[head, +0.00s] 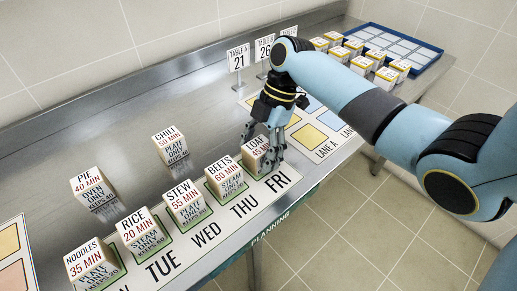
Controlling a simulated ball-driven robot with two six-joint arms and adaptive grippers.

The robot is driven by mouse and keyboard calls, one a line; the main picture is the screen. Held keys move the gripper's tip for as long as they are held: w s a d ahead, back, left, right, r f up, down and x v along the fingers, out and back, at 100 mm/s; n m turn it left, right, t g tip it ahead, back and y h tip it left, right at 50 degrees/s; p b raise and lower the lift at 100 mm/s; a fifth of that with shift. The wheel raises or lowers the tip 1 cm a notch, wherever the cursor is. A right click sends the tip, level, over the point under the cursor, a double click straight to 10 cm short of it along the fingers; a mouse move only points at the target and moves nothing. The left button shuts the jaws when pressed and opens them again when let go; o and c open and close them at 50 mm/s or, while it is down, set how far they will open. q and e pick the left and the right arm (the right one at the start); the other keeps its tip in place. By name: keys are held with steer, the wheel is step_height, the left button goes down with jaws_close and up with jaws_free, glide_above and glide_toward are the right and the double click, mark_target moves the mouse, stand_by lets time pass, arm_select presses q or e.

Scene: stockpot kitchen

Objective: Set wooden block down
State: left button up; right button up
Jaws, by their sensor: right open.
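A pale wooden block (255,154) printed "45 MIN" stands upright at the FRI position, at the right end of the labelled row. Its top is partly covered by my right gripper. My right gripper (264,148) reaches down over this block, with its open fingers around or beside it. I cannot tell whether the fingers touch it. Similar blocks stand to its left in green-outlined spots: BEETS (225,178), STEW (185,203), RICE (142,231) and NOODLES (92,263). My left gripper is not in view.
Loose blocks CHILI (169,146) and PIE (91,188) stand behind the row on the steel counter (130,125). Table signs (238,58) stand behind my right gripper. A coloured lane board (309,136) lies to the right. A blue tray (432,62) and several blocks stand at the far right.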

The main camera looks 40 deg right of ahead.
steer(key=b+v, duration=0.1)
steer(key=v, duration=1.1)
